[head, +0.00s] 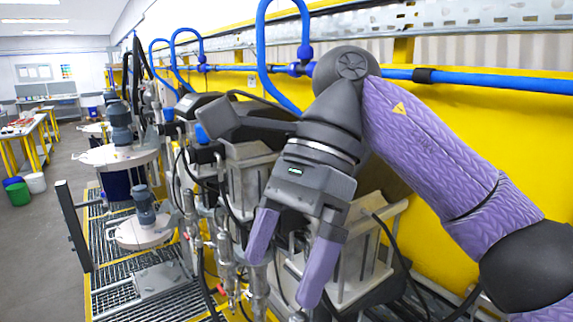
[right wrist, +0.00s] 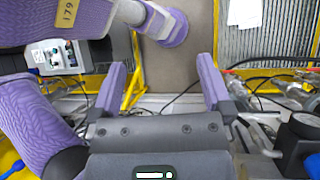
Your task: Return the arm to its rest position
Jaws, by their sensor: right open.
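My right arm comes in from the right in the head view, with a purple sleeve and dark joints, bent at a raised elbow. My right gripper (head: 284,262) hangs from it with two purple fingers spread apart and nothing between them. It is in front of grey metal frames and hoses along the wall. In the right wrist view my right gripper (right wrist: 163,88) is open and empty, with floor and cables beyond the fingers. My left gripper does not show clearly in either view.
Drum agitators with grey motors (head: 122,127) and a pale round lid (head: 143,231) stand at the left over metal grating (head: 120,262). Blue pipes (head: 500,82) run along the yellow wall. Hoses and metal fittings (head: 225,255) crowd the space near the gripper. The aisle floor (head: 45,235) is clear.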

